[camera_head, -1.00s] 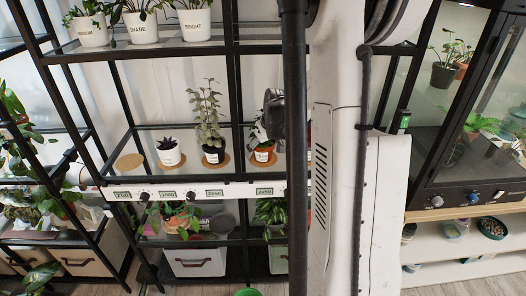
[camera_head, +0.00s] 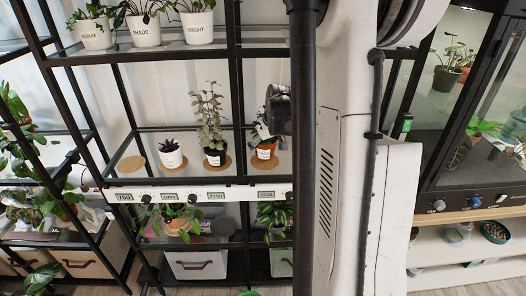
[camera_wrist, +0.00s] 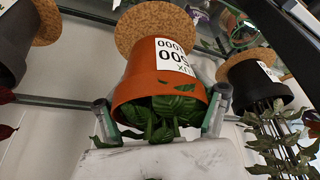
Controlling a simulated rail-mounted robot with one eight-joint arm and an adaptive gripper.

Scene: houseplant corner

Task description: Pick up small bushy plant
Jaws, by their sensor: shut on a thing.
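The small bushy plant sits in an orange pot (camera_head: 265,151) with a white label, at the right of the middle shelf in the head view. In the wrist view the same orange pot (camera_wrist: 150,75) appears upside down, with green leaves (camera_wrist: 165,118) at its rim. My gripper (camera_wrist: 160,100) has one finger on each side of the pot near the rim and is shut on it. A round cork mat (camera_wrist: 128,30) lies at the pot's base. More of this cork mat (camera_head: 260,164) shows below the pot in the head view. The arm hides part of the plant there.
A black pot with a tall leafy plant (camera_head: 212,118) stands close on the left, and a white pot (camera_head: 171,158) beyond it. An empty cork mat (camera_head: 131,164) lies further left. Black shelf posts (camera_head: 238,100) and the shelf above bound the space. A glass cabinet (camera_head: 465,120) stands right.

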